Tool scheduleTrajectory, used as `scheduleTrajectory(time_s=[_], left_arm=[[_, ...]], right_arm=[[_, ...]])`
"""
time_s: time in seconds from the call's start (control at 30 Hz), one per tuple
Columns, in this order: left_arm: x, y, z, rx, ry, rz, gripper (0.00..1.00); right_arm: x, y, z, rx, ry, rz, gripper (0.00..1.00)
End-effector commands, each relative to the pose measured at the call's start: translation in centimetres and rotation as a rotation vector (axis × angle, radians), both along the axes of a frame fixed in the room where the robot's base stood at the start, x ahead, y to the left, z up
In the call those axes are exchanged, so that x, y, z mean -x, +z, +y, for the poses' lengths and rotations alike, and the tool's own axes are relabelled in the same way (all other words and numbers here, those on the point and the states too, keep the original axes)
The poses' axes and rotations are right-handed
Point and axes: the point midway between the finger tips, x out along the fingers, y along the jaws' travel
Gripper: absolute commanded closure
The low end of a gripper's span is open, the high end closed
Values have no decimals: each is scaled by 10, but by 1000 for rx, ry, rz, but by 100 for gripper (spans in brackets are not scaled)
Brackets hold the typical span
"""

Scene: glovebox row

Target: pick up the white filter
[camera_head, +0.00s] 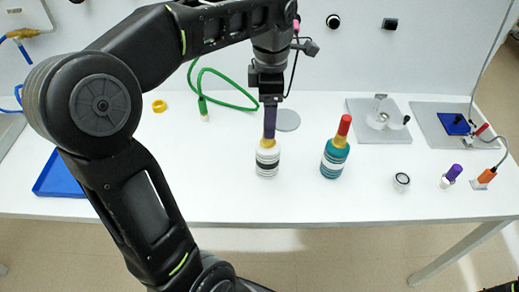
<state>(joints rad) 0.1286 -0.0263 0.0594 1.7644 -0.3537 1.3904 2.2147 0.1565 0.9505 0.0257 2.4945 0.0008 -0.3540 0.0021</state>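A small round white piece with a dark ring on top (401,180) stands on the right half of the white table; it may be the white filter, but I cannot tell for sure. My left gripper (269,99) points down in the middle, well to the left of that piece. It is at the top of a purple stem (269,122) above a yellow collar and a white bottle with dark bands (267,160). The fingers are too small and dark to show whether they are closed on the stem. My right gripper is not in view.
A teal bottle with a red top (334,158) stands between the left gripper and the white piece. A purple-and-white piece (450,177) and an orange connector (486,176) are to the right. Grey plates (365,133) lie behind. A blue tray (58,180) is at left.

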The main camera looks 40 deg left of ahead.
Motion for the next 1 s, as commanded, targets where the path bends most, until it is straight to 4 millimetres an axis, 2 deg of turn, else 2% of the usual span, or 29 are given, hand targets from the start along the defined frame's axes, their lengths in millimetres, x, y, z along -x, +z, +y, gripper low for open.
scheduleTrajectory(time_s=[0.2,0.47,0.8,1.0], left_arm=[[0,-3,0,0,-1,0,24],[0,-26,0,0,-1,0,24],[0,-29,0,0,-1,1,24],[1,-52,2,0,-1,5,24]], right_arm=[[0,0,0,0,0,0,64],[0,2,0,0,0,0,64],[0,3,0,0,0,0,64],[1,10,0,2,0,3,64]])
